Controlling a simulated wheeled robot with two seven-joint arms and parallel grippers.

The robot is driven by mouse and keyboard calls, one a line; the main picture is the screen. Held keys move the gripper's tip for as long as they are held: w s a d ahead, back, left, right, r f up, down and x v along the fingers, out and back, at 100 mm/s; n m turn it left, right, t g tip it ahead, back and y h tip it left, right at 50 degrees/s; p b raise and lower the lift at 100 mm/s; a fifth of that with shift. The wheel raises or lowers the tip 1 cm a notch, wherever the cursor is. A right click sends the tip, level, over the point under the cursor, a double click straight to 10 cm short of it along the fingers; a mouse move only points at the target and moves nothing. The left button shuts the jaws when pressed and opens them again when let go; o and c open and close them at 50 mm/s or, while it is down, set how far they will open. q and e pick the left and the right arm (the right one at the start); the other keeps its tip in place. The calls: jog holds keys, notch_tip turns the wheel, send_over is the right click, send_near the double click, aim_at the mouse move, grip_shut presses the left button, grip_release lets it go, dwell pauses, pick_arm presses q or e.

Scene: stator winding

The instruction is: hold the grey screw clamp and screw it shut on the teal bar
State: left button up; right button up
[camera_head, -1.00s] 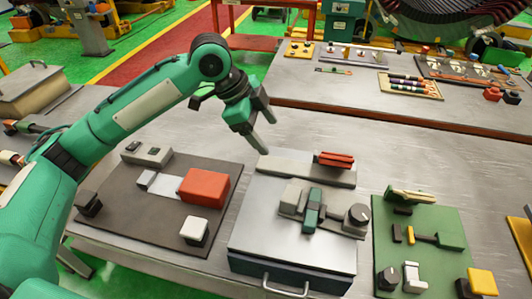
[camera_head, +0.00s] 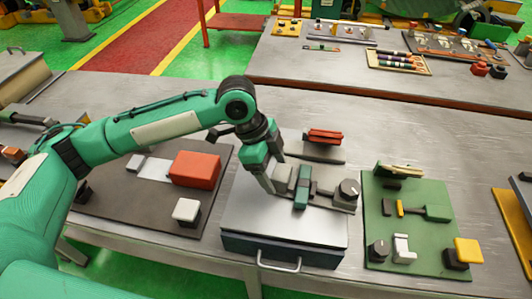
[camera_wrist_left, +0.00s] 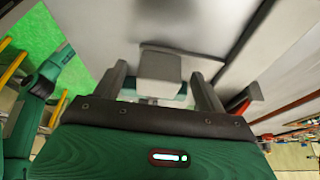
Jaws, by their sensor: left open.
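The grey screw clamp (camera_head: 325,190) lies on the steel-topped drawer box, with a pale grey block (camera_head: 282,177) at its left end and a dark round knob (camera_head: 349,189) at its right end. The teal bar (camera_head: 302,188) stands across it between the two. My left gripper (camera_head: 270,174) is open at the clamp's left end. In the left wrist view, its two fingers (camera_wrist_left: 162,88) stand on either side of the pale grey block (camera_wrist_left: 160,64), with gaps showing. The knob cannot be made out there. My right gripper is not in view.
The steel-topped drawer box (camera_head: 245,215) has a front handle (camera_head: 279,262). A red part (camera_head: 325,136) lies on a grey strip behind the clamp. A dark mat with a red block (camera_head: 195,169) is at left, a green board (camera_head: 415,255) at right.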

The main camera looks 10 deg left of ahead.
pick_arm(q)
jog(key=shift+d+f, duration=0.2)
jog(key=shift+f, duration=0.4)
